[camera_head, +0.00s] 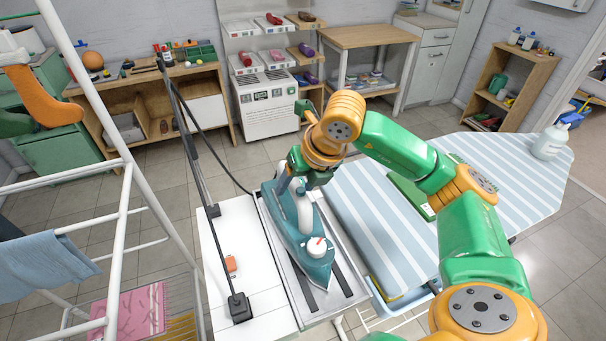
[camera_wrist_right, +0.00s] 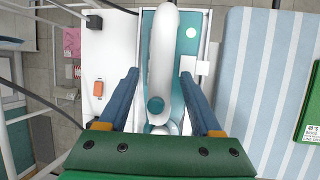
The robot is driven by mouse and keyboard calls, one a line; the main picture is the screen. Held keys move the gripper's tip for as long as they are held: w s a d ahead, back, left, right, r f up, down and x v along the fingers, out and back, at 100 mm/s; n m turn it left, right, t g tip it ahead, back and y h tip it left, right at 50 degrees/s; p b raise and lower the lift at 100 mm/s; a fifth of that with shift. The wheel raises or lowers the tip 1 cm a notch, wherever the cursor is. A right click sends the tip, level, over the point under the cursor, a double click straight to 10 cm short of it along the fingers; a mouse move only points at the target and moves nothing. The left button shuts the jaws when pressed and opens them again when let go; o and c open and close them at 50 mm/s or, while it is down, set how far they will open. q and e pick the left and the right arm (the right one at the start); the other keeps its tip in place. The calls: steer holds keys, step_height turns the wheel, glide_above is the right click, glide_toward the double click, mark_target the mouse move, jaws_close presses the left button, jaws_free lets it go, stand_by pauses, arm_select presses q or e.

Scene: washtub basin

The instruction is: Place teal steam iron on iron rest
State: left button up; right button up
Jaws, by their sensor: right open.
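The teal steam iron (camera_head: 315,266) with a white handle stands on the iron rest (camera_head: 357,292), a pale tray with dark strips, in the head view. Its white handle (camera_wrist_right: 163,52) also shows in the right wrist view, running up the middle of the picture. My right gripper (camera_head: 301,180) is at the far end of the iron. In the wrist view its two blue fingers stand apart on either side of the handle, with visible gaps, so it is open. The underside contact of the iron is hidden. My left gripper is out of view; only left arm links show.
A striped ironing board (camera_head: 385,238) carries a green book (camera_head: 412,194) and a white bottle (camera_head: 549,142). A white surface (camera_head: 250,297) left of the rest bears a small orange item (camera_head: 231,264) and a black cord post (camera_head: 239,307). A white drying rack (camera_head: 122,220) stands at left.

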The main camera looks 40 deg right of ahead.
steer(key=a+v, duration=0.1)
steer(key=v, duration=1)
steer(key=shift+d, duration=0.45)
